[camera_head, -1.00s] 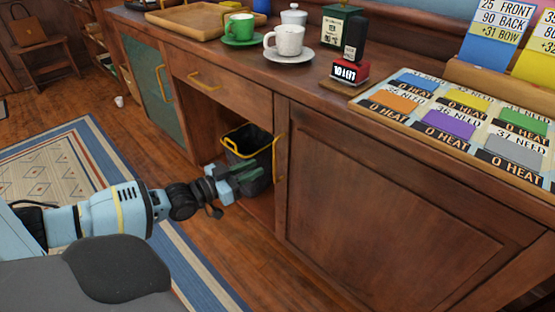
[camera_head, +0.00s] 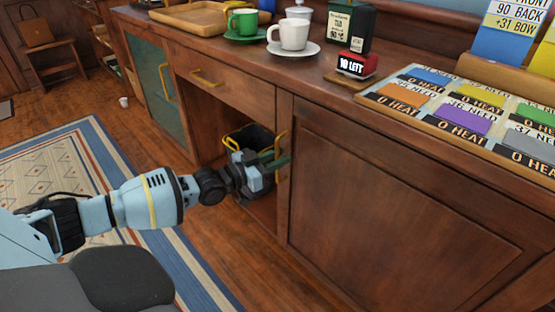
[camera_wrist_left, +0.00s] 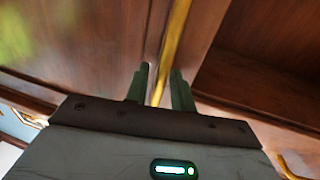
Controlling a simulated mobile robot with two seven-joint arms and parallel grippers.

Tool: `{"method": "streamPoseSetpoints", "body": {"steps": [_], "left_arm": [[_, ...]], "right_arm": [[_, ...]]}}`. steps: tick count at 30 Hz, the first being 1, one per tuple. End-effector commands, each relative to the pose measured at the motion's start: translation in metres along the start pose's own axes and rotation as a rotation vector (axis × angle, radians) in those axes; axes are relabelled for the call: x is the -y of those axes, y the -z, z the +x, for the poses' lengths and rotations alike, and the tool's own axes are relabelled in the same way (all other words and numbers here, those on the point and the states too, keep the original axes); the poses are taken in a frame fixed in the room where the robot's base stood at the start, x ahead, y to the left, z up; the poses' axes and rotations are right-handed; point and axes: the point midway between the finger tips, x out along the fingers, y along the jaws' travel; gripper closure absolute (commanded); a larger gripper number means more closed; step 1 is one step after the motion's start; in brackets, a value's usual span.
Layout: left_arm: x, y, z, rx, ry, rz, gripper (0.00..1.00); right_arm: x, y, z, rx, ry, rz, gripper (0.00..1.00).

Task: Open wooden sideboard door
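The wooden sideboard door (camera_head: 390,190) is a dark brown framed panel on the right in the head view, and it looks closed. Its upright brass handle (camera_head: 281,143) is at the door's left edge, partly hidden by my gripper. My left gripper (camera_head: 277,163) is at this handle, in front of the open compartment. In the left wrist view, the two dark green fingers (camera_wrist_left: 161,90) stand apart with the brass handle (camera_wrist_left: 172,45) running between them. I cannot tell whether either finger touches it. My right gripper is in neither view.
A drawer (camera_head: 222,80) and a green-panelled door (camera_head: 158,82) are to the left. Cups, a stamp (camera_head: 356,66) and a card board (camera_head: 455,110) occupy the top.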

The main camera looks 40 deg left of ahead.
Motion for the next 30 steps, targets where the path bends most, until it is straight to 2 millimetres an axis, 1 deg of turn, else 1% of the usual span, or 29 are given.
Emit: {"method": "streamPoseSetpoints", "body": {"steps": [5,9,11,23,26,30], "left_arm": [[0.0,0.0,0.0,0.0,0.0,0.0,0.76],[0.0,0.0,0.0,0.0,0.0,0.0,0.94],[0.0,0.0,0.0,0.0,0.0,0.0,1.0],[-0.001,0.0,-0.002,0.0,0.003,-0.002,1.0],[-0.002,0.002,-0.006,-0.001,0.01,-0.004,1.0],[-0.006,0.004,-0.018,-0.001,0.029,-0.006,1.0]], "right_arm": [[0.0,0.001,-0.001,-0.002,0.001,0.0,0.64],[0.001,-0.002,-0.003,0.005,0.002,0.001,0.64],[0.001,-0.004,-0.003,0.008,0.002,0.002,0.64],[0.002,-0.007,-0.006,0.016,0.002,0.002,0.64],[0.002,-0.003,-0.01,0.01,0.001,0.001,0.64],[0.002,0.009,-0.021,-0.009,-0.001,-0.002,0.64]]}}
